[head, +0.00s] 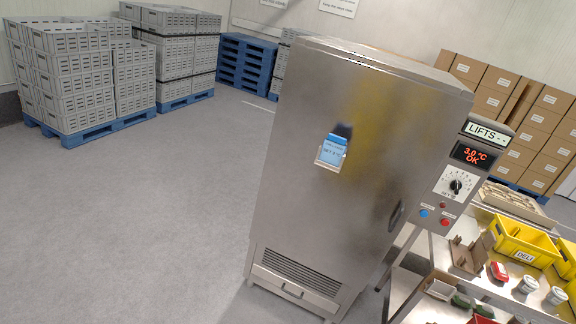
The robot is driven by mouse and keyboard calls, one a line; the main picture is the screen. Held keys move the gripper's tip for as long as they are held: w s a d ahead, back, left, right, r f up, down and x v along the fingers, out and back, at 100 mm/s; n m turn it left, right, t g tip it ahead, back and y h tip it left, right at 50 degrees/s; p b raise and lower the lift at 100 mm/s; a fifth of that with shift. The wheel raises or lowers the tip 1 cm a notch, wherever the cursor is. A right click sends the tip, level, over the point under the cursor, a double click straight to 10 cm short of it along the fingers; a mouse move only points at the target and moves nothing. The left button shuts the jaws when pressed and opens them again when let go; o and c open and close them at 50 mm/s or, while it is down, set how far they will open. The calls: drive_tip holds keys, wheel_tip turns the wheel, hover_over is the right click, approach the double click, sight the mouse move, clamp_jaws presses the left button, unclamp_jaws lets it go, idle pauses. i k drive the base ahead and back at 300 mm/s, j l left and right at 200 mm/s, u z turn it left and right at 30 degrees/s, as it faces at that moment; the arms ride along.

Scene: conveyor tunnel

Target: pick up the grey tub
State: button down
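Two small pale round tubs stand on the steel table at the lower right. One tub (527,285) is just in front of the yellow crate, and the other tub (556,296) is to its right. Both look whitish to light grey, and I cannot tell which one is the grey tub. My gripper is not in view, so its state does not show.
A tall steel cabinet (340,180) fills the middle. A control panel (458,183) stands beside it. The steel table (440,252) holds a yellow crate (524,245) marked DELI, a red item (499,271) and a cardboard holder (465,256). Grey floor (150,220) at left is clear.

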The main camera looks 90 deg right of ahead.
sight(528, 283)
drive_tip(key=z, duration=4.3)
